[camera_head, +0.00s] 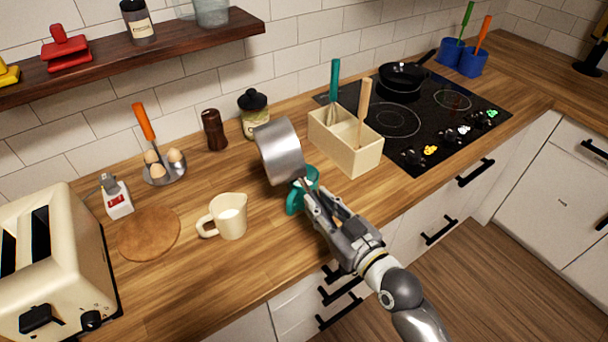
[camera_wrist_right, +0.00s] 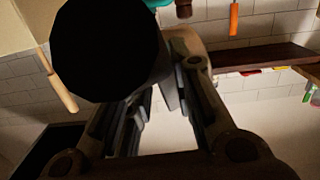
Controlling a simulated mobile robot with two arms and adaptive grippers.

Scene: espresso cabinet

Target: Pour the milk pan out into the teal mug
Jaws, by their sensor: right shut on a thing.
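The steel milk pan (camera_head: 283,150) is tipped steeply on its side in the air, above and beside the teal mug. My right gripper (camera_head: 309,188) is shut on the pan's handle. The teal mug (camera_head: 294,203) stands on the counter below the pan, partly hidden by the pan and my gripper. No stream of milk shows, and the contents of pan and mug cannot be seen. In the right wrist view the pan (camera_wrist_right: 110,50) is a dark round shape beyond my gripper fingers (camera_wrist_right: 160,95). My left gripper is not in view.
A cream jug (camera_head: 228,217) stands left of the teal mug. A cream utensil box (camera_head: 345,142) stands close on the right, before the black hob (camera_head: 400,120). An egg holder (camera_head: 165,172), brown mill (camera_head: 214,130) and jar (camera_head: 254,116) stand behind. The toaster (camera_head: 55,260) is far left.

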